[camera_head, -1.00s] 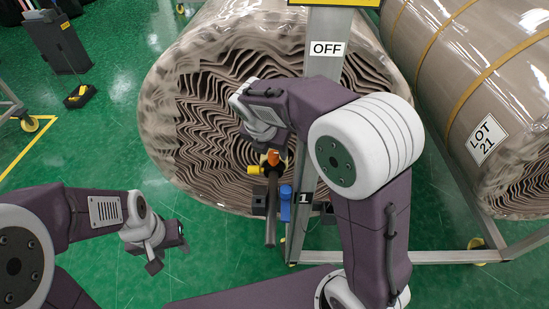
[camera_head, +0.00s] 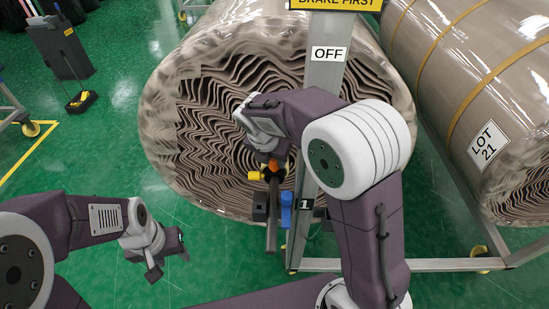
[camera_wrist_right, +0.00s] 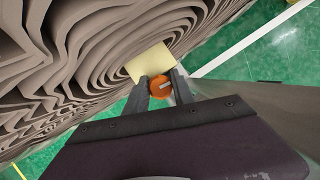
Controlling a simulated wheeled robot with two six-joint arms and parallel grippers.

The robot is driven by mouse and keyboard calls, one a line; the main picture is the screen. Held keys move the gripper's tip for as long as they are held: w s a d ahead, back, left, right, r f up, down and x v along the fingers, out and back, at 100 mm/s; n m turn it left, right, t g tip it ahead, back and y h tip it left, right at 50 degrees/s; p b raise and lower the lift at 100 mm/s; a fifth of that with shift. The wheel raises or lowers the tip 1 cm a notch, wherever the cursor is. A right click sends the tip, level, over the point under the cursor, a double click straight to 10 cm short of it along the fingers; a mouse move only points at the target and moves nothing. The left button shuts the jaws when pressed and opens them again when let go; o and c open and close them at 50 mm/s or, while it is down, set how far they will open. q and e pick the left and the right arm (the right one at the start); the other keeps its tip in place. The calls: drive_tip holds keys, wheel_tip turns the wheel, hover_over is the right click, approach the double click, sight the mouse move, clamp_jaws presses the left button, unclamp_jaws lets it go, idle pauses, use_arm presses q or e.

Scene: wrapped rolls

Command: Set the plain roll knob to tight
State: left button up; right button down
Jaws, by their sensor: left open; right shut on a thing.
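The orange knob (camera_head: 273,166) sits on a fixture at the front of the large brown wavy roll (camera_head: 225,125). In the right wrist view the knob (camera_wrist_right: 160,86) is round with a pale pointer line. My right gripper (camera_wrist_right: 162,85) is shut on it, one finger on each side. In the head view my right wrist partly hides the roll. A pale yellow block (camera_wrist_right: 150,62) shows just behind the knob. My left gripper (camera_head: 168,258) is open and empty above the green floor at lower left, apart from the roll. Any tight marking is not readable.
A grey post (camera_head: 325,90) carries an OFF label (camera_head: 328,54), a BRAKE FIRST sign (camera_head: 335,4) and a 1 plate (camera_head: 305,204). Below the knob are a dark bar (camera_head: 271,235) and a blue part (camera_head: 286,210). A strapped LOT 21 roll (camera_head: 455,90) lies right.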

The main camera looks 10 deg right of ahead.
drive_tip(key=m+p, duration=0.2)
drive_tip(key=p, duration=0.1)
drive_tip(key=m+g+h+p, duration=0.1)
drive_tip(key=m+p, duration=0.1)
drive_tip(key=p, duration=0.1)
drive_tip(key=m+g+p, duration=0.1)
drive_tip(key=m+p, duration=0.1)
drive_tip(key=p, duration=0.1)
drive_tip(key=shift+r+m+h, duration=0.3)
drive_tip(key=shift+f+m+g+p, duration=0.2)
drive_tip(key=shift+m+g+p, duration=0.3)
drive_tip(key=shift+m+p, duration=0.85)
drive_tip(key=c, duration=1.1)
unclamp_jaws()
drive_tip(key=shift+o, duration=0.2)
drive_tip(key=shift+f, duration=0.1)
drive_tip(key=p+v, duration=0.1)
drive_tip(key=v, duration=0.8)
drive_tip(key=shift+p, duration=0.4)
